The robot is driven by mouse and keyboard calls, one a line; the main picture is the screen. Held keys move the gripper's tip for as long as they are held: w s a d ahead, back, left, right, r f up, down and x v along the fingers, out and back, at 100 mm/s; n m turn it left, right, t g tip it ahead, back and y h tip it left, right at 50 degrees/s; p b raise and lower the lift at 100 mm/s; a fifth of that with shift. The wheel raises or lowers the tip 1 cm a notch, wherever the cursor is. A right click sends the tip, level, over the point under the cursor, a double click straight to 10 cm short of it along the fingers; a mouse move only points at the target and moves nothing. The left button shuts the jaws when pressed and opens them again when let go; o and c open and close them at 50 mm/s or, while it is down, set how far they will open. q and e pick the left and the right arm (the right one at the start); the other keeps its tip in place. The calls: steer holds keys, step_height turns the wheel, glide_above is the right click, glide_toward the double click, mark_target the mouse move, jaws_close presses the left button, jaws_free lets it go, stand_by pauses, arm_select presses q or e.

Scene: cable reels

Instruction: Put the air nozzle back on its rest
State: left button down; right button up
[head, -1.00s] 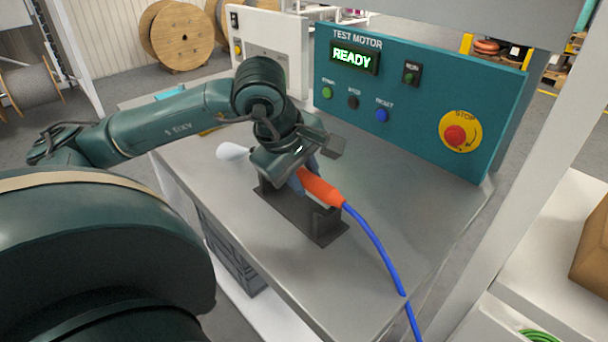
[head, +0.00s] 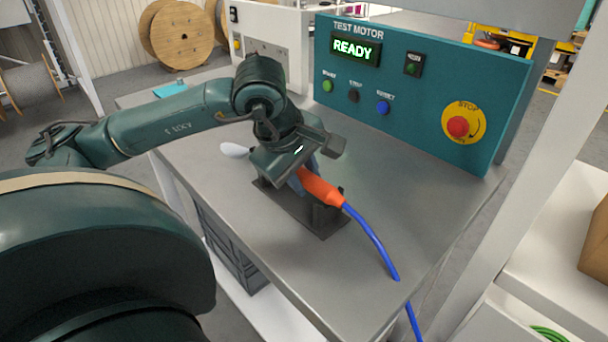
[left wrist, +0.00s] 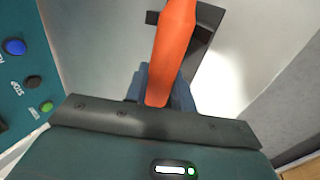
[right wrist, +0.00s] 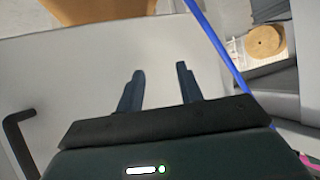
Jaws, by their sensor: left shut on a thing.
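The air nozzle has an orange body (head: 321,188), a white tip (head: 235,150) pointing left, and a blue hose (head: 372,242) running down over the table edge. My left gripper (head: 303,178) is shut around the orange body, also seen in the left wrist view (left wrist: 160,88). The dark rest (head: 327,222), a base with an upright bracket, is directly below the nozzle. The gripper hides part of the rest, and I cannot tell whether the nozzle touches it. My right gripper (right wrist: 160,88) is open and empty in the right wrist view.
The grey metal table (head: 400,195) is mostly clear around the rest. Behind it stands the teal test motor panel (head: 430,95) with a lit READY display and a red stop button (head: 457,127). A pale frame post (head: 535,140) stands at right.

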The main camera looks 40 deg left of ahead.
steer(key=shift+s+f, duration=0.35)
steer(key=shift+f, duration=0.05)
arm_select(q)
steer(key=c, duration=0.5)
jaws_free()
arm_select(e)
steer(key=shift+a, duration=0.1)
arm_select(q)
steer(key=shift+r, duration=0.1)
steer(key=shift+p+v, duration=1)
steer(key=shift+v, duration=1.6)
steer(key=v, duration=0.2)
steer(key=shift+s+r+p, duration=0.15)
steer(key=shift+r+p, duration=0.15)
arm_select(e)
step_height(320, 180, up, 3)
steer(key=shift+f, duration=0.15)
steer(key=shift+w, duration=0.15)
